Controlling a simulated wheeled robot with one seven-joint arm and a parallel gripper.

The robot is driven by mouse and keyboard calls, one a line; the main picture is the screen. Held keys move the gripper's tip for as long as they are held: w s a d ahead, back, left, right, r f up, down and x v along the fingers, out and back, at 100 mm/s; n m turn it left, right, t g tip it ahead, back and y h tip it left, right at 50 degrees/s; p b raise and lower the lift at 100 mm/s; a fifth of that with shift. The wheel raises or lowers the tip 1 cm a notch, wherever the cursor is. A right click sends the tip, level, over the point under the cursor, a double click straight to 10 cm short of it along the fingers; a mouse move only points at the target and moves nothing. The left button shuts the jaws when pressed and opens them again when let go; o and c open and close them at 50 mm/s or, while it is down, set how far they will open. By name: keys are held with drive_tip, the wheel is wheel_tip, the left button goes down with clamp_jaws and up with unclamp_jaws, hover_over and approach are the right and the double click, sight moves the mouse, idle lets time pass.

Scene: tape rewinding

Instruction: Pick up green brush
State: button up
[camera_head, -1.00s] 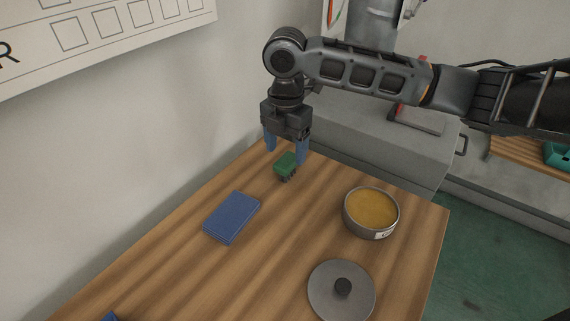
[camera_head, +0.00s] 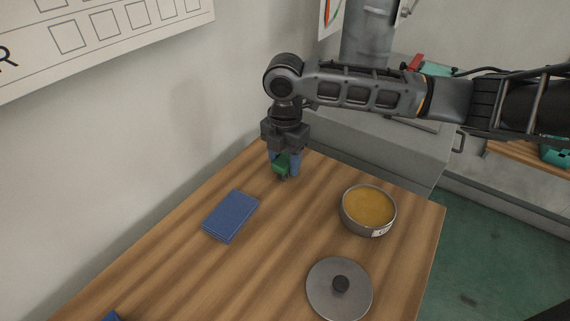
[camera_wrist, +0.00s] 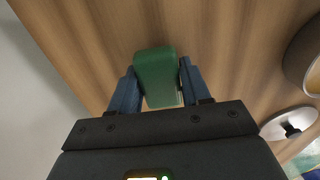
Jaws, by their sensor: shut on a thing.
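The green brush (camera_head: 281,164) is at the far end of the wooden table, between the blue fingers of my gripper (camera_head: 284,166). In the wrist view the green brush (camera_wrist: 157,72) shows its rounded green body, with a finger against each side. My gripper (camera_wrist: 158,84) is shut on it. The brush is at or very near the table top; I cannot tell whether it touches. Its underside is mostly hidden.
A blue rectangular pad (camera_head: 231,216) lies on the table (camera_head: 200,275) nearer the front. A round tin with yellow-brown contents (camera_head: 368,209) stands to the right, with a grey knobbed lid (camera_head: 339,289) before it. A wall (camera_head: 110,130) borders the left.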

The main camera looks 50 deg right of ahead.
sight(285, 158)
drive_tip(key=c, duration=0.3)
drive_tip(key=shift+r, duration=0.15)
drive_tip(key=shift+c, duration=0.2)
drive_tip(key=shift+r, duration=0.55)
wheel_tip(285, 158, up, 3)
drive_tip(key=shift+f+b, duration=0.1)
drive_tip(key=shift+b, duration=0.3)
drive_tip(key=s+d+r+b, duration=0.1)
drive_tip(key=d+r+b, duration=0.1)
drive_tip(key=d+r, duration=0.5)
drive_tip(key=d, duration=0.4)
drive_tip(key=shift+s+d, duration=0.3)
drive_tip(key=shift+s, duration=0.1)
drive_tip(key=o, duration=0.5)
drive_tip(key=shift+f, duration=0.1)
drive_tip(key=c, duration=0.3)
